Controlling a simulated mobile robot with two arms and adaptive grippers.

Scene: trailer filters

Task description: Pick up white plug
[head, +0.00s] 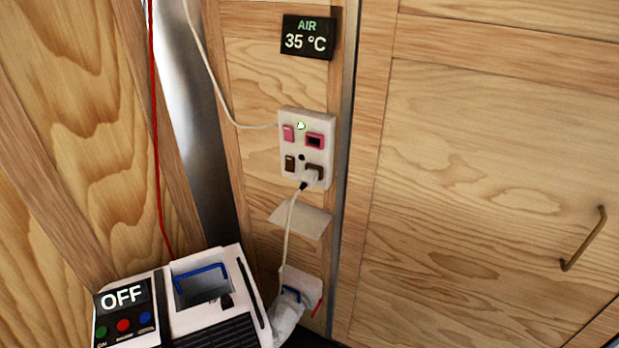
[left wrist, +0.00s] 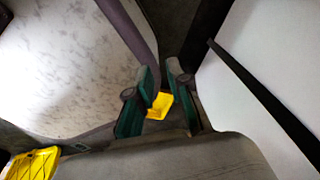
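The white plug (head: 312,174) sits at the lower right socket of the white wall panel (head: 284,147), with a black piece at its cord end. Its pale cord (head: 287,238) hangs down toward the wrapped white item at the bottom. Neither gripper shows in the head view. In the left wrist view, my left gripper (left wrist: 160,76) has its two green-padded fingers apart, with a gap between them. A small yellow thing (left wrist: 159,104) shows in that gap; I cannot tell how far behind the fingers it lies. The plug is not visible there. My right gripper is not in view.
A white device (head: 252,276) marked OFF (head: 122,297) stands at lower left, with a red wire (head: 156,150) above it. A small shelf (head: 300,221) juts out below the panel. A cabinet door with a handle (head: 584,239) is on the right.

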